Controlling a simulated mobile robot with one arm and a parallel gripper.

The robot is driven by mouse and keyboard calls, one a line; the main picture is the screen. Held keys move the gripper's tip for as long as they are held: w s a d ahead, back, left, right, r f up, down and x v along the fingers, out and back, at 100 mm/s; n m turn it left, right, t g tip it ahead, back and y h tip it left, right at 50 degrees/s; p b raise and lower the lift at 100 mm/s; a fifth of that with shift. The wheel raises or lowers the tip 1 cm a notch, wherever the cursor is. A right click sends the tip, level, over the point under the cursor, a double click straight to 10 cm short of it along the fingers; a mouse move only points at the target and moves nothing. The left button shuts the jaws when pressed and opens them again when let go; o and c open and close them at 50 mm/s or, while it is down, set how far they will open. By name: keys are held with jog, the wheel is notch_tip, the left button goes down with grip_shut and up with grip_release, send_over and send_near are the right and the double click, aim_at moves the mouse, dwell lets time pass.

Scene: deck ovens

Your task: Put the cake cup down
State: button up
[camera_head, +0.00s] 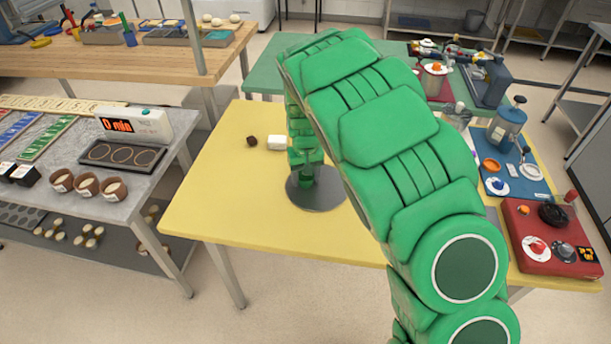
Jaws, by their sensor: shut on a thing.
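My green arm rises from the lower right, bends at the top middle and comes down over the yellow table (225,195). Its far end drops to a dark grey disc (318,195) at the middle of that table, and the near link covers part of this area. I cannot make out the jaws there, nor a cake cup in them. Several brown cups (87,186) stand on the grey table at the left.
The grey table (110,203) also bears a timer reading 0 min (135,124) and a dark tray with round hollows (121,156). The yellow table's left and front are clear.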

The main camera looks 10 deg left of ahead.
jog(key=shift+f, duration=0.15)
jog(key=o, duration=1)
jog(key=shift+r, duration=0.2)
notch_tip(320, 180, up, 12)
jog(key=shift+o, duration=0.3)
